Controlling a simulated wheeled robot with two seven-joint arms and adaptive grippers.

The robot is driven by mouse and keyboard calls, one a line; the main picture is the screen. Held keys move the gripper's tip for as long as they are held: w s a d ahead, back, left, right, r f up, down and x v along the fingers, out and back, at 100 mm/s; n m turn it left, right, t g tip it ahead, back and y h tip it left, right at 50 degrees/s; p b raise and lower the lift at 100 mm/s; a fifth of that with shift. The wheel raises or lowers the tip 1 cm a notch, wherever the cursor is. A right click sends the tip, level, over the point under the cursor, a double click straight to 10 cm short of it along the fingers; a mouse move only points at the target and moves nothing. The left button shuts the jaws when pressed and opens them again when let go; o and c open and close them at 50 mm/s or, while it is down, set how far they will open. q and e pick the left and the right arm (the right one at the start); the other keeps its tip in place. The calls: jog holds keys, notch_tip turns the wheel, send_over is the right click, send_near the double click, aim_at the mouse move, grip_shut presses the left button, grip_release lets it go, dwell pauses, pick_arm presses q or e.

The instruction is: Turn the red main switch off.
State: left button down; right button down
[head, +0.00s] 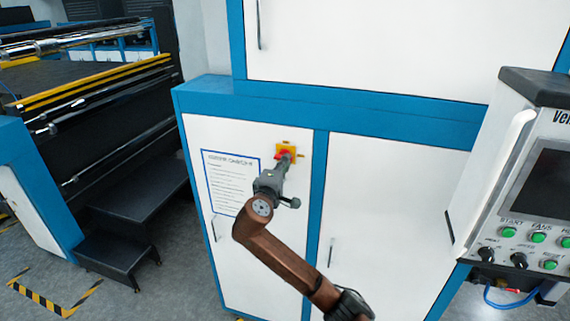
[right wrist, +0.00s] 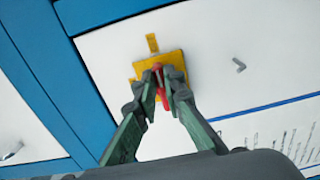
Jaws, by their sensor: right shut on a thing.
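The red main switch (head: 283,155) sits on a yellow plate (head: 291,147) on the white cabinet door, above and right of a printed notice. My right gripper (head: 280,163) is at the switch in the head view and hides part of it. In the right wrist view, the gripper (right wrist: 164,80) is shut on the red switch handle (right wrist: 157,67), with the yellow plate (right wrist: 181,60) behind it. Part of the red handle shows between the fingers. My left gripper is not in view.
A blue-bordered notice (head: 228,168) is on the same door. A control console (head: 530,180) with green buttons stands at the right. Black steps (head: 130,215) and a roller machine (head: 90,130) are at the left.

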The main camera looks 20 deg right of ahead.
jog(key=shift+a+f, duration=0.1)
jog(key=c, duration=2)
grip_release()
jog(key=v, duration=1.2)
